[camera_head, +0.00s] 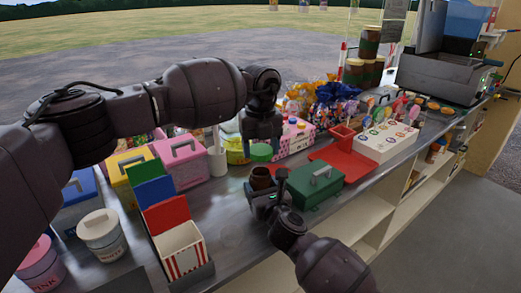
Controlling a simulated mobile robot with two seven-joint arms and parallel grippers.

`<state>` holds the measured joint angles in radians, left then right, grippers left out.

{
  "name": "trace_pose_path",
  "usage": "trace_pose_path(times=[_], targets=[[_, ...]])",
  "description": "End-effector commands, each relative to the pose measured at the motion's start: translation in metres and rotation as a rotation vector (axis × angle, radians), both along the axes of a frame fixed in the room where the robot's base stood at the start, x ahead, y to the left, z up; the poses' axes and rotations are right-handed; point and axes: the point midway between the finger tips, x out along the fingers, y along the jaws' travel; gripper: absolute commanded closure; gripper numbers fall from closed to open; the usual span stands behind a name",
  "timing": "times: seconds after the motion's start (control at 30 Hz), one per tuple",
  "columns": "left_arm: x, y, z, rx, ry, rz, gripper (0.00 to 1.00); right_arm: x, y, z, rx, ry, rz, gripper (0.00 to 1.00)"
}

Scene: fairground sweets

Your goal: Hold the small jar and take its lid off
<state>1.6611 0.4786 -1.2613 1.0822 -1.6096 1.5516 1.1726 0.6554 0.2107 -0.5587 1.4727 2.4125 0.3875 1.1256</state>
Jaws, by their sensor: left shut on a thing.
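The small jar (260,176) is brown and stands upright, with its top uncovered, near the front of the counter. My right gripper (267,190) reaches in from the lower right and has its fingers around the jar. Whether they press on it I cannot tell. A round green lid (261,154) is above the jar, apart from its rim. My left gripper (262,143) points down from above and is shut on the lid. The jar's lower part is hidden by my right gripper.
A green box (317,187) with a handle stands just right of my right gripper. A red tray (343,160) and a white box (386,145) of lollipops are further right. Striped popcorn boxes (183,245) stand at the lower left. Some counter left of the jar is bare.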

Motion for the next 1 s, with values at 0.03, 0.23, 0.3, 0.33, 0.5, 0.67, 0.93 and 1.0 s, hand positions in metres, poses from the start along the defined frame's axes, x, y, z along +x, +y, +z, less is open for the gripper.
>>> trace_pose_path(times=[0.03, 0.23, 0.3, 0.33, 0.5, 0.67, 0.93, 1.0], targets=[[0.000, 0.000, 0.000, 0.000, 0.000, 0.000, 0.65, 0.000, 0.000, 0.000, 0.000, 0.000, 0.000, 0.24], [0.000, 0.000, 0.000, 0.000, 0.000, 0.000, 0.65, 0.000, 0.000, 0.000, 0.000, 0.000, 0.000, 0.07], [0.000, 0.000, 0.000, 0.000, 0.000, 0.000, 0.65, 0.000, 0.000, 0.000, 0.000, 0.000, 0.000, 0.07], [0.000, 0.000, 0.000, 0.000, 0.000, 0.000, 0.65, 0.000, 0.000, 0.000, 0.000, 0.000, 0.000, 0.07], [0.000, 0.000, 0.003, 0.000, -0.003, 0.000, 0.65, -0.003, -0.001, 0.000, 0.000, 0.000, 0.000, 0.07], [-0.001, 0.000, 0.017, 0.000, -0.017, 0.000, 0.65, -0.017, -0.007, 0.002, -0.001, -0.001, -0.001, 0.07], [-0.004, 0.000, 0.047, -0.001, -0.044, 0.000, 0.65, -0.060, -0.024, 0.003, 0.000, -0.002, -0.001, 0.07], [-0.005, 0.000, 0.053, 0.000, -0.050, 0.000, 0.65, -0.071, -0.028, 0.003, -0.001, -0.001, 0.000, 0.07]])
